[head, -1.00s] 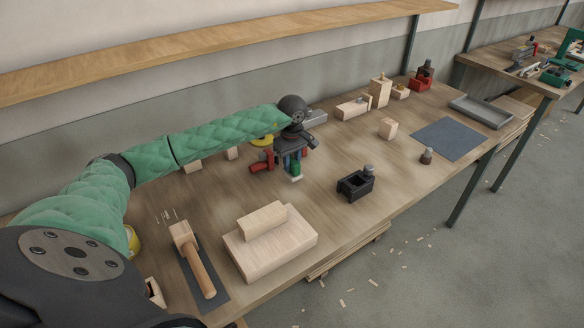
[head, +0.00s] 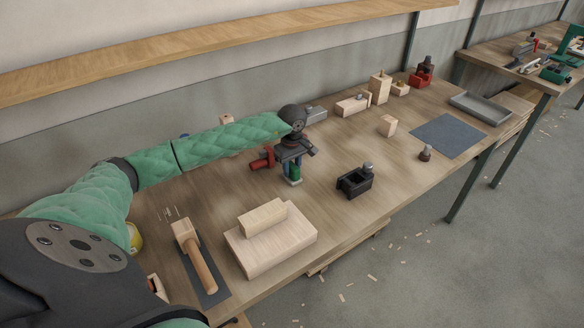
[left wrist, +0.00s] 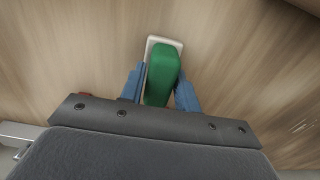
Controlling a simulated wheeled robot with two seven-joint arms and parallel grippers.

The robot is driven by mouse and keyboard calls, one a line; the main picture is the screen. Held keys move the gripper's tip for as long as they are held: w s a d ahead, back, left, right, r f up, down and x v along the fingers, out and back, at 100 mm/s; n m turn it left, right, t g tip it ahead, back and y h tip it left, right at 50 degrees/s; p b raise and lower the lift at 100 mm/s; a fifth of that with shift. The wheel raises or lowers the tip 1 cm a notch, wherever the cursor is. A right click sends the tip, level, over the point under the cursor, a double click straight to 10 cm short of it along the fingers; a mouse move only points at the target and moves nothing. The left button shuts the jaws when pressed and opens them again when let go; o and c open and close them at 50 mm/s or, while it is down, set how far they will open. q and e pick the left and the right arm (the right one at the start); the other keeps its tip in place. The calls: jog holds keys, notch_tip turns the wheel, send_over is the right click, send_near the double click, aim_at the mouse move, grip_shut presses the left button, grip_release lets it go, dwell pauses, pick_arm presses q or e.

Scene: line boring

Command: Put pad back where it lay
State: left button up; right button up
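The pad is a green block on a pale base; in the left wrist view the pad (left wrist: 163,75) sits between two blue fingers. My left gripper (head: 293,173) is shut on it, with a finger against each long side. In the head view the pad (head: 295,181) shows below the gripper, low over the middle of the workbench (head: 330,215). I cannot tell whether its base touches the wood. My right gripper is not in view.
A red clamp-like object (head: 260,163) lies just left of the gripper. A black holder (head: 354,184) stands to its right. A wooden block (head: 268,252) and a mallet (head: 200,262) lie nearer. A dark mat (head: 447,136) lies at right. Bare wood surrounds the pad's front.

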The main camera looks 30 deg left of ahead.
aim_at(292, 165)
pick_arm(q)
jog(key=shift+o, duration=1.3)
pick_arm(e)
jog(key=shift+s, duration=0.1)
pick_arm(q)
jog(key=shift+r, duration=0.1)
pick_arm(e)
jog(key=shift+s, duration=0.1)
pick_arm(q)
jog(key=shift+r, duration=0.6)
notch_tip(292, 165, up, 11)
jog(key=b, duration=0.5)
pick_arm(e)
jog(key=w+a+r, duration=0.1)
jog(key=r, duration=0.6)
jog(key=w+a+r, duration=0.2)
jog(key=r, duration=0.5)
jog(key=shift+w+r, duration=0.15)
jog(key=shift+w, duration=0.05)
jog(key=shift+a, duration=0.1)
